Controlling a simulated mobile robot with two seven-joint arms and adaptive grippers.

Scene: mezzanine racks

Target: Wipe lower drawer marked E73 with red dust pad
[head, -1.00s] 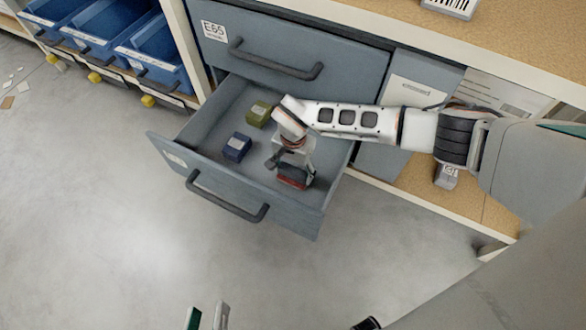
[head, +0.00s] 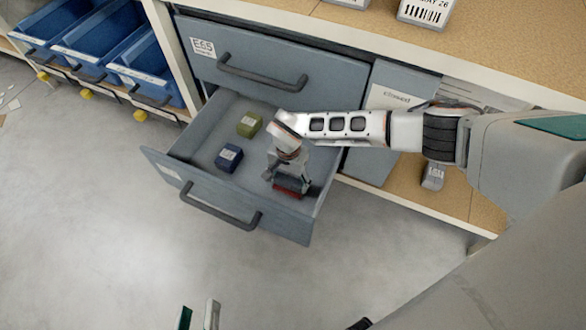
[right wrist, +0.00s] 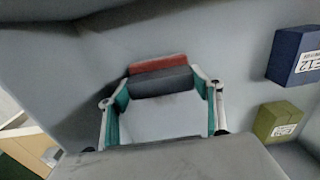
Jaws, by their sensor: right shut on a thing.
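The lower drawer (head: 165,160) stands pulled open below a closed upper drawer (head: 340,75) labelled E65. The lower drawer's front label (head: 171,172) is too small to read. My right gripper (head: 288,176) reaches down inside the lower drawer, at its right side. It is shut on the red dust pad (head: 287,190), which has a dark grey holder. In the right wrist view the pad's red part (right wrist: 158,64) shows beyond the fingertips, close to the drawer's grey surface; contact is hard to tell. My left gripper (head: 198,316) is open and empty at the bottom edge, over the floor.
A blue box (head: 229,157) and a green box (head: 249,124) lie in the drawer, left of the pad; the blue one (right wrist: 293,55) reads E12 in the wrist view. Blue bins (head: 143,70) stand on the left rack. The floor before the drawer is clear.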

